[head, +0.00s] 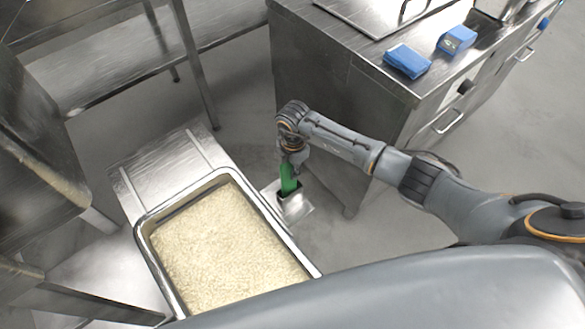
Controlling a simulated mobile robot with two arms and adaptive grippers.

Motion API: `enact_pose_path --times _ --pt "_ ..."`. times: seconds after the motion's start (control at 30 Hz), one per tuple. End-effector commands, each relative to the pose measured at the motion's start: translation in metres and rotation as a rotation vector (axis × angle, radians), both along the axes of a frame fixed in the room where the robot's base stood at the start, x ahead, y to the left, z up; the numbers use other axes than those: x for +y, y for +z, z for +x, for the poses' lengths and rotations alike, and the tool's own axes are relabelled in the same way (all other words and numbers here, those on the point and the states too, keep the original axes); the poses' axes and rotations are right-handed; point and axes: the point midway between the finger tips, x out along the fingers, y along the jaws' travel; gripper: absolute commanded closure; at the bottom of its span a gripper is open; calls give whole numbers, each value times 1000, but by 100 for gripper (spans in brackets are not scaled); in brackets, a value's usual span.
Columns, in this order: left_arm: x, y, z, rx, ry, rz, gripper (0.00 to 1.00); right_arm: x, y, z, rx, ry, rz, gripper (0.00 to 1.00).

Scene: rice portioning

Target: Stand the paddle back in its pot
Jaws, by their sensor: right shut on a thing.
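The green paddle handle (289,177) is in my right gripper (292,160), which points down and is shut on it. The paddle's lower part is hidden inside a small shiny metal pot (296,206). The pot sits just right of the rice pan, and the handle stands roughly upright at its opening. Whether the paddle touches the pot's bottom cannot be seen. My left gripper is not in view.
A deep metal pan (146,243) full of rice stands beside the pot on a steel surface (165,172). A steel cabinet (330,90) stands behind my right arm, with two blue items (407,61) on top. A steel shelf (120,80) is at upper left.

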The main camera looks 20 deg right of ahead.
Motion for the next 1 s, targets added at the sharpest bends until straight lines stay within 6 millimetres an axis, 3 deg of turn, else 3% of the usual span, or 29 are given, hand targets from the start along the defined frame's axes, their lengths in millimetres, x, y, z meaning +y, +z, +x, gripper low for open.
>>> enact_pose_path --times 0.3,0.33,0.43,0.47,0.77,1.0 --pt "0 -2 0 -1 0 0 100 0 -3 0 0 0 0 100" --pt "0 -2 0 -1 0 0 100 0 -3 0 0 0 0 85" --pt "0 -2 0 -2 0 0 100 0 -3 0 0 0 0 65" --pt "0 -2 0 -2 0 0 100 0 -3 0 0 0 0 63" --pt "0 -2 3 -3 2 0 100 0 -2 0 0 0 0 63" --pt "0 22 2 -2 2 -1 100 0 29 0 0 1 -1 63"
